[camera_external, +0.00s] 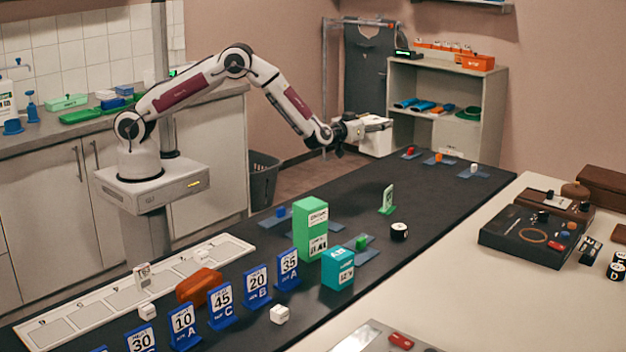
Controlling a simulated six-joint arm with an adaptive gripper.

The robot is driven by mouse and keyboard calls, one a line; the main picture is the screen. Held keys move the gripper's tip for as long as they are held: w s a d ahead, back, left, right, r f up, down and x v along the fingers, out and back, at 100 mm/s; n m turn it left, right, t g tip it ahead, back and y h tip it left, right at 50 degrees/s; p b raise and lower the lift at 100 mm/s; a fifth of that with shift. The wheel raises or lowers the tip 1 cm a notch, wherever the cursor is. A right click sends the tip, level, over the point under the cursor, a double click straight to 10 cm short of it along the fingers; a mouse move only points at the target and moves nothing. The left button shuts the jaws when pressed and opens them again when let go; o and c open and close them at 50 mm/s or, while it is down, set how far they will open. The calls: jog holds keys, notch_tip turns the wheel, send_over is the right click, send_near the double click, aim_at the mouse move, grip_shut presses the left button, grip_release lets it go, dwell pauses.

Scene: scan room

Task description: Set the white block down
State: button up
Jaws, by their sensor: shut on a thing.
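My gripper (380,125) is at the end of the outstretched arm, raised beyond the far left edge of the dark table mat. Its jaws are shut on a pale thing, which I take for the white block; the fingers and wrist partly hide it. A larger white boxy shape (376,144) shows just below the fingers; whether it is held or stands behind cannot be told.
The dark mat (440,205) has free room at its middle and far part. Green (310,228) and teal (338,270) boxes, a black cylinder (399,231) and blue number signs (221,304) stand on it. A white slotted strip (80,325) lies at left.

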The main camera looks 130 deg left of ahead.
jog(key=shift+r, duration=0.2)
notch_tip(320, 180, up, 11)
jog(key=w+d+r+m+t+h, duration=0.15)
jog(key=w+d+m+t, duration=0.35)
jog(key=d, duration=0.8)
jog(key=w+d+m+t+h, duration=0.1)
jog(key=w+d+t+h, duration=0.2)
jog(key=w+d, duration=0.65)
jog(key=w+d+m+t+h, duration=0.2)
jog(key=w+d+m+t, duration=0.15)
jog(key=d, duration=1.15)
jog(key=s+d+f+m+t+h, duration=0.15)
jog(key=s+d+m+h, duration=0.35)
jog(key=d, duration=1.2)
jog(key=s+d+f+m+t+h, duration=0.1)
jog(key=d+m+t+h, duration=0.15)
jog(key=d+h, duration=0.9)
jog(key=d+f+y, duration=0.4)
jog(key=f+y, duration=0.1)
jog(key=f, duration=0.5)
jog(key=shift+d+t, duration=0.25)
jog(key=shift+t, duration=0.1)
jog(key=shift+f, duration=0.1)
jog(key=shift+f, duration=2.8)
